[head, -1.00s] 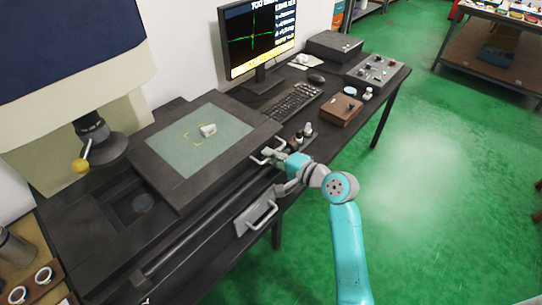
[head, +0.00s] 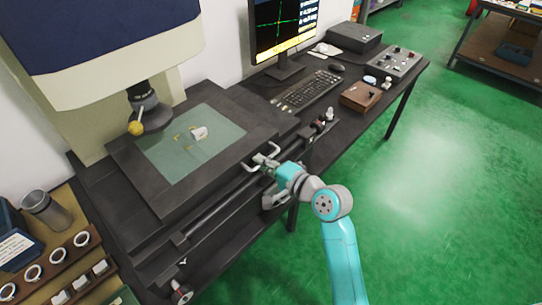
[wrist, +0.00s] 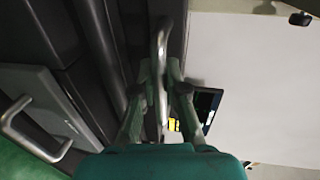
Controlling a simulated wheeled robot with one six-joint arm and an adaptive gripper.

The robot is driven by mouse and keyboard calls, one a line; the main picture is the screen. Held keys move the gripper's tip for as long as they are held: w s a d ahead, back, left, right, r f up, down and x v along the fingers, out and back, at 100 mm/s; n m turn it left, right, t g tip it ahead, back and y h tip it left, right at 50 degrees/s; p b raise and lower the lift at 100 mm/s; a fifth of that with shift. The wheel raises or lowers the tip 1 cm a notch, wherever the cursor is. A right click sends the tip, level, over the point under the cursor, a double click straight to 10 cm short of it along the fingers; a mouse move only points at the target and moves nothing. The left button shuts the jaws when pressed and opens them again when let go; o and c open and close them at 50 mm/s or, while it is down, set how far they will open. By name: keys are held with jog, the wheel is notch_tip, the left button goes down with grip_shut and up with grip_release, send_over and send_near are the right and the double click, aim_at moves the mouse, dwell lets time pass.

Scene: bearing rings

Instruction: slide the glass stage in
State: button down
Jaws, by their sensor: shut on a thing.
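The glass stage is a pale green glass plate (head: 182,160) in a wide black frame (head: 240,104) on the machine's dark bed. A small light ring (head: 199,133) stands on the glass near yellow corner marks. A metal bar handle (head: 249,168) sits on the frame's front right edge. My gripper (head: 264,161) is shut on this handle. In the wrist view the fingers (wrist: 160,75) close around the handle (wrist: 162,45). The machine's lens head (head: 147,106), with a yellow knob, hangs above the stage's far left part.
A rail runs along the bed below the stage. A keyboard (head: 307,92), monitor (head: 284,28) and brown box (head: 361,96) stand to the right. A wooden rack with several rings (head: 33,271) and a metal cup (head: 47,210) are at left.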

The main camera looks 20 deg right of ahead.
jog(key=s+a, duration=0.1)
jog(key=a, duration=0.1)
jog(key=s+a, duration=0.1)
jog(key=a, duration=0.2)
jog(key=s+a, duration=0.1)
jog(key=a, duration=0.1)
jog(key=shift+s+a, duration=0.1)
jog(key=shift+a, duration=0.25)
jog(key=c, duration=1.2)
grip_release()
jog(key=v, duration=1.2)
